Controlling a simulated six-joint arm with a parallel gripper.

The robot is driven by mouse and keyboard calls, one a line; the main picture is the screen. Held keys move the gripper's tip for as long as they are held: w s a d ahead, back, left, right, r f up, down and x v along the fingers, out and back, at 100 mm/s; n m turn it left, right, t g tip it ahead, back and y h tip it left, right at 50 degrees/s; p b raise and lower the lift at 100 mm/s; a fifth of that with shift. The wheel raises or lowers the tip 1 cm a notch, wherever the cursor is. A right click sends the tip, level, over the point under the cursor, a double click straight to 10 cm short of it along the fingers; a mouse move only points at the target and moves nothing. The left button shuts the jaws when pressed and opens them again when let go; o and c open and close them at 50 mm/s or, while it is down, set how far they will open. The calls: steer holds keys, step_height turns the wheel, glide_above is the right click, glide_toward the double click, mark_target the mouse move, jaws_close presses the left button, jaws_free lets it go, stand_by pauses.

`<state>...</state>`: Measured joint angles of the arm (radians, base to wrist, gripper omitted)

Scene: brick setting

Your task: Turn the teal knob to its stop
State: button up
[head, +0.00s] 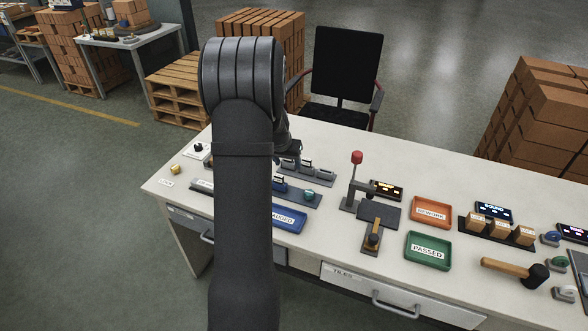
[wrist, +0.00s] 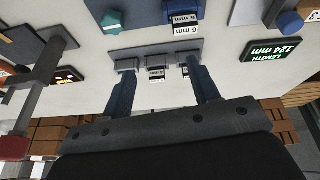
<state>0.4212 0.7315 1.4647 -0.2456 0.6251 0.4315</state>
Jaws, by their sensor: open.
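The teal knob (head: 308,195) sits on a dark panel in the head view, just right of my arm. In the wrist view the teal knob (wrist: 112,18) is at the top left, beyond my fingertips. My gripper (wrist: 158,66) is open, its two fingers apart over a grey strip with small blocks (wrist: 157,60). I cannot tell whether the fingers touch that strip. In the head view my gripper (head: 288,147) is mostly hidden behind my arm. The knob is apart from the fingers.
A red-topped lever press (head: 357,160) stands to the right. A blue tray (head: 290,220) lies in front of the knob panel. Orange (head: 432,212) and green (head: 428,250) trays and a mallet (head: 515,272) lie farther right.

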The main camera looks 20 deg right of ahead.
mark_target(309, 192)
steer(key=s+d+r+n+g+y, duration=0.3)
steer(key=s+d+r+n, duration=0.25)
steer(key=n, duration=0.85)
steer(key=f, duration=1.6)
steer(key=shift+w+d+f, duration=0.3)
steer(key=shift+w+f, duration=0.05)
steer(key=shift+w, duration=0.05)
steer(key=c, duration=1)
